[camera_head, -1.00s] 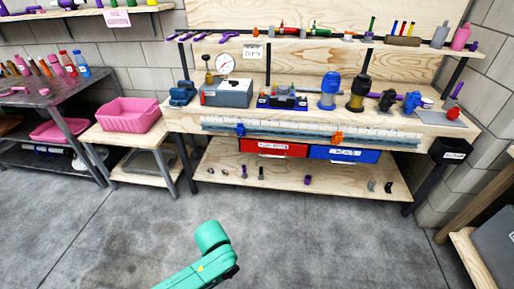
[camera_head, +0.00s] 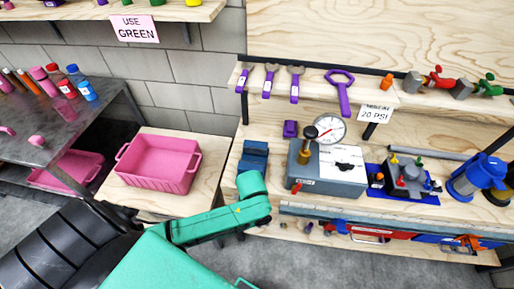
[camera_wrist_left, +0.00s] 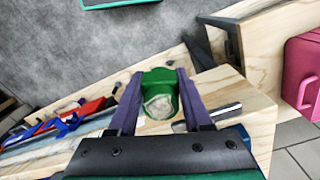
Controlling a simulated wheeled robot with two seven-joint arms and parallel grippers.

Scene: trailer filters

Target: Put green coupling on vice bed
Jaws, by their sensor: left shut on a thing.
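The green coupling (camera_wrist_left: 158,82) is a short green cylinder with a pale, rough end facing the wrist camera. My left gripper (camera_wrist_left: 157,76) is shut on it, one purple finger on each side. In the left wrist view they are over the wooden bench end. The blue vice (camera_head: 254,157) sits at the left end of the workbench in the head view, just behind my green left arm. Its bed is small and hard to make out. The left gripper is hidden in the head view. My right gripper is in neither view.
Right of the vice is a grey box (camera_head: 325,173) with a pressure gauge (camera_head: 328,130). A pink bin (camera_head: 160,164) stands on a lower table to the left. Purple-handled tools (camera_head: 295,84) lie on the shelf above. The floor in front is clear.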

